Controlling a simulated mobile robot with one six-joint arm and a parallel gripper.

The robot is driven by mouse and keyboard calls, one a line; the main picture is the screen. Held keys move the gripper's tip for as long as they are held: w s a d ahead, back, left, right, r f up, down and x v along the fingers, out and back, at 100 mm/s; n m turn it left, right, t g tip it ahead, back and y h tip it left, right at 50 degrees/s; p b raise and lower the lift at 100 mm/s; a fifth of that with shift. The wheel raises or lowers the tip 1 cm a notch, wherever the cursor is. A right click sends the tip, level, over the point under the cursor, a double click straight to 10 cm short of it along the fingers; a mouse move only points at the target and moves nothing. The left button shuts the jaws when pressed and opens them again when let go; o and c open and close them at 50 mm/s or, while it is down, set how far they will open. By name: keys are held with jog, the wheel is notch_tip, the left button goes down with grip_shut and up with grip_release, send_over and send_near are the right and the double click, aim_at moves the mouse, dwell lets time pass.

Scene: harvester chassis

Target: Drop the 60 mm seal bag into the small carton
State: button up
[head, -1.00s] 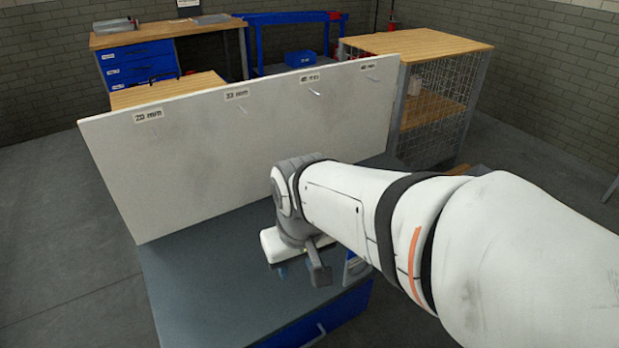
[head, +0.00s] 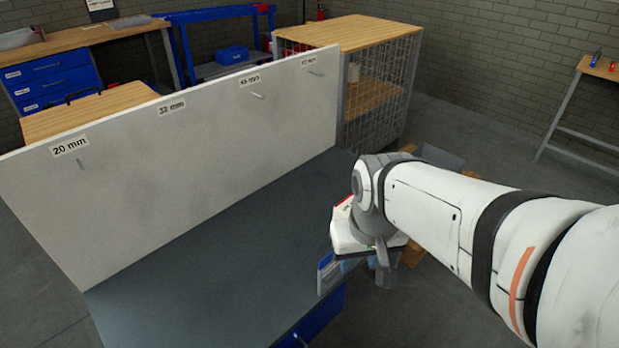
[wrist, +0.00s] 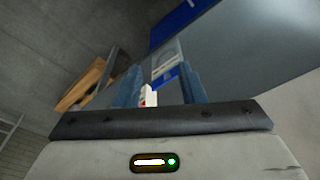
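My gripper (head: 378,270) points down just past the right end of the grey bench. In the wrist view its two blue fingers (wrist: 160,88) stand apart. Nothing is clearly clamped between them. A small red and white thing (wrist: 148,97) shows in the gap beside the left finger; I cannot tell what it is. A flat blue and white item (head: 328,275) is at the bench's right front corner, left of my gripper. It also shows beyond the fingers in the wrist view (wrist: 165,70). Its size label cannot be read. Brown cardboard (head: 412,252) shows partly behind my arm.
A white board (head: 200,160) with labelled pegs stands along the back of the bench (head: 210,270); its pegs look bare. A wire-mesh cabinet (head: 385,90) stands behind. A grey bin (head: 442,158) is partly hidden by my arm.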

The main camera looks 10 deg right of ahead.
aim_at(332, 268)
jog(key=shift+o, duration=1.4)
jog(key=shift+w+f, duration=0.1)
jog(key=shift+w, duration=0.15)
jog(key=o, duration=0.5)
jog(key=w+f+n, duration=0.2)
jog(key=w, duration=0.1)
jog(key=w+a+f+g, duration=0.1)
jog(key=w, duration=0.1)
jog(key=shift+w+n, duration=0.15)
jog(key=shift+n, duration=0.25)
jog(key=shift+c, duration=0.2)
jog(key=o, duration=0.6)
jog(key=w+f+n, duration=0.2)
jog(key=w+f, duration=0.1)
jog(key=w+f+n+g, duration=0.1)
jog(key=w+f, duration=0.2)
jog(key=shift+w+d+n+p, duration=0.1)
jog(key=shift+d+n+p, duration=0.1)
jog(key=shift+n+p, duration=0.2)
jog(key=shift+o, duration=0.3)
jog(key=shift+w+f+n, duration=0.3)
jog(key=shift+w+f, duration=0.05)
jog(key=shift+f, duration=0.3)
jog(key=f, duration=0.2)
jog(key=f+b, duration=0.1)
jog(key=f, duration=0.4)
jog(key=shift+w+a+f, duration=0.1)
jog(key=shift+w+f, duration=0.15)
jog(key=shift+w, duration=0.15)
